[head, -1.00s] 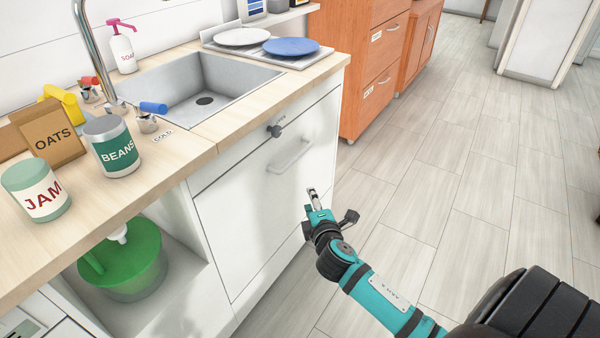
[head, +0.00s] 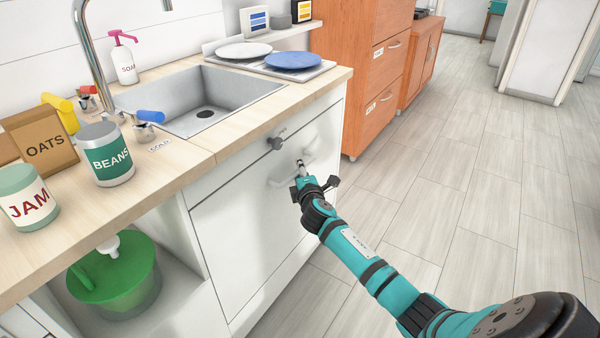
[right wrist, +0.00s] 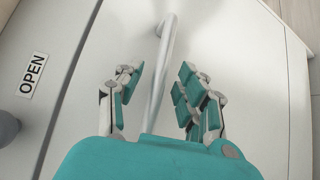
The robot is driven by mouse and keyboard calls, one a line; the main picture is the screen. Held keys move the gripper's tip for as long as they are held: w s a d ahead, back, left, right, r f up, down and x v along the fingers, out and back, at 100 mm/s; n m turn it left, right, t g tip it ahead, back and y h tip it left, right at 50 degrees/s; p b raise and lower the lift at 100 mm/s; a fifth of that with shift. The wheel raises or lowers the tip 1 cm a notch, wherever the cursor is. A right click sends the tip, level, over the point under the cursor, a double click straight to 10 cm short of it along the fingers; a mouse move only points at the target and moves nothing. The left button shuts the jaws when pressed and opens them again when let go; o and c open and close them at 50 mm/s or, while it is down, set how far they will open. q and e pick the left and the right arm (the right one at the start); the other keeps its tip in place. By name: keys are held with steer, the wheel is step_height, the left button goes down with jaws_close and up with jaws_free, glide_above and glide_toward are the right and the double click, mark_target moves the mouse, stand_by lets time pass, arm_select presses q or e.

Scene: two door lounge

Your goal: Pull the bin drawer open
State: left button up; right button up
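The bin drawer (head: 245,225) is a tall white front under the counter, right of the open shelf, and it is shut. Its bar handle (head: 283,177) is partly hidden behind my right gripper (head: 303,172). In the right wrist view the handle (right wrist: 160,75) runs lengthwise between the two fingers of my right gripper (right wrist: 155,95). The fingers are open, with a gap on each side of the bar. My left gripper is not in view.
A dark knob (head: 275,143) sits above the handle, near a small label; an OPEN label (right wrist: 33,75) shows in the right wrist view. Jam (head: 28,198), beans (head: 106,155) and oats (head: 42,145) stand on the counter. Floor at right is clear.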

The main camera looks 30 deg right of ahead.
steer(key=shift+x, duration=0.9)
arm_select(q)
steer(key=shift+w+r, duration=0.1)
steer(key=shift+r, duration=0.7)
arm_select(e)
steer(key=shift+r, duration=0.1)
jaws_close()
